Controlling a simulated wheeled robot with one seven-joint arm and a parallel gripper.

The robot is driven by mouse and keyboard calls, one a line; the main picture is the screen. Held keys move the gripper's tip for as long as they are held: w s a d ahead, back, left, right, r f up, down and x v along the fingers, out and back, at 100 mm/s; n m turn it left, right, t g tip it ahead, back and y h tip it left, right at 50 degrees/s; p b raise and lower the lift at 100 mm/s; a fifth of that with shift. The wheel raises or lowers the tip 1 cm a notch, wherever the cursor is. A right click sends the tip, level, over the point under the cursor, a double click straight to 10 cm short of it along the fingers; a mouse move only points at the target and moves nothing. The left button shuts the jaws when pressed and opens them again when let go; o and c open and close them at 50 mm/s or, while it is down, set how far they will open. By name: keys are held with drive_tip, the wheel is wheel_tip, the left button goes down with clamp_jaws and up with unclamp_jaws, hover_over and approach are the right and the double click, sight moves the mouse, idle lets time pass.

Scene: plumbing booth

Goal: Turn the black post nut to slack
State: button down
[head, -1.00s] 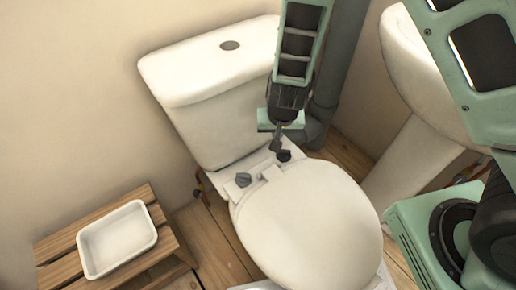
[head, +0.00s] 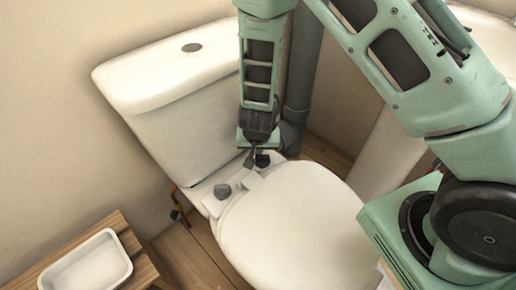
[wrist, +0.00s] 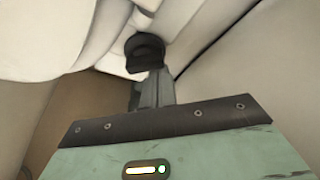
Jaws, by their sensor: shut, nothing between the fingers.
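The black post nut (head: 262,160) sits at the back of the toilet seat, on the right-hand hinge post near the cistern. It also shows in the wrist view (wrist: 145,50), just beyond my fingertips. My gripper (head: 250,161) points down right beside the nut, on its left in the head view. Its fingers (wrist: 152,90) are shut together and hold nothing. I cannot tell whether the fingertips touch the nut.
The white cistern (head: 175,110) stands close behind the nuts, and the closed toilet lid (head: 295,225) lies in front. A grey pipe (head: 300,90) rises behind my arm. A wooden bench (head: 140,262) with a white tray (head: 90,265) is at lower left. A basin stands at right.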

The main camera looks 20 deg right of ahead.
idle(0.3)
drive_tip(key=shift+s+a+r+p, duration=0.15)
drive_tip(key=shift+s+p, duration=0.3)
drive_tip(key=shift+p, duration=0.65)
drive_tip(key=shift+f, duration=0.3)
drive_tip(key=shift+s+a, duration=0.1)
drive_tip(key=shift+a, duration=0.1)
